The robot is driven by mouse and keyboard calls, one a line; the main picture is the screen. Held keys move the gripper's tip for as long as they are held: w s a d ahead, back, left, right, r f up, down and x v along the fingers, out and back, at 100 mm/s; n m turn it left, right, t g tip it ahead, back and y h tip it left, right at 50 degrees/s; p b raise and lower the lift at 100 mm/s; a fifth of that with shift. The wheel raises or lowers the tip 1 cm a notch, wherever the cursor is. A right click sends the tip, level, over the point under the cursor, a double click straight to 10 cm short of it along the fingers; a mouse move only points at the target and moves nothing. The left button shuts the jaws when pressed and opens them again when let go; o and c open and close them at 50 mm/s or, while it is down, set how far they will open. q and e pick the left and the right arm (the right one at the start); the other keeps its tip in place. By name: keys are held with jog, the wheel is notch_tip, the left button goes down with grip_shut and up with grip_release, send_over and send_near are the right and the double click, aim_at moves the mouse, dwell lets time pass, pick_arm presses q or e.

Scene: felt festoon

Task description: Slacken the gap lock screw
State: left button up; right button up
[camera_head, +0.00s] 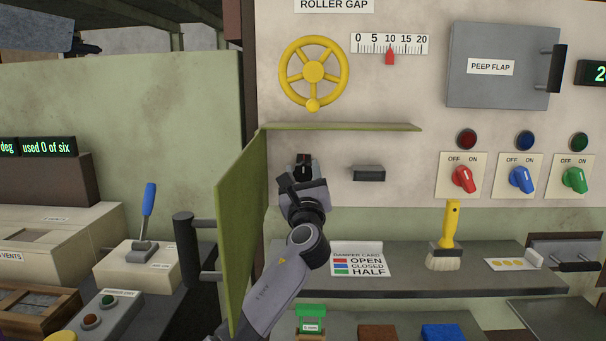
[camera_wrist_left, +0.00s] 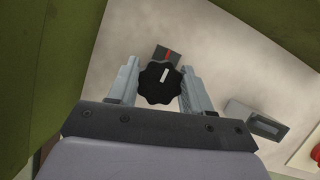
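A black lobed knob (camera_wrist_left: 160,82) with a white mark, which looks like the gap lock screw, is on the pale panel in the left wrist view. My left gripper (camera_wrist_left: 160,88) has one finger on each side of it, and both fingers appear to touch its edges. A dark block with a red stripe (camera_wrist_left: 167,56) sits just beyond the knob. In the head view, my left gripper (camera_head: 303,186) is at the panel inside the open green cover and hides the knob. The red-striped block (camera_head: 303,167) shows above it. My right gripper is out of view.
The open green door (camera_head: 241,235) stands close to the left of my arm, and a green ledge (camera_head: 340,127) is above. A small grey block (camera_head: 368,173) juts out to the right. A shelf (camera_head: 400,279) with a brush (camera_head: 446,240) and damper card (camera_head: 360,262) lies below.

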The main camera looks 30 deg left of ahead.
pick_arm(q)
jog(key=shift+r+n, duration=0.1)
jog(key=shift+n, duration=0.3)
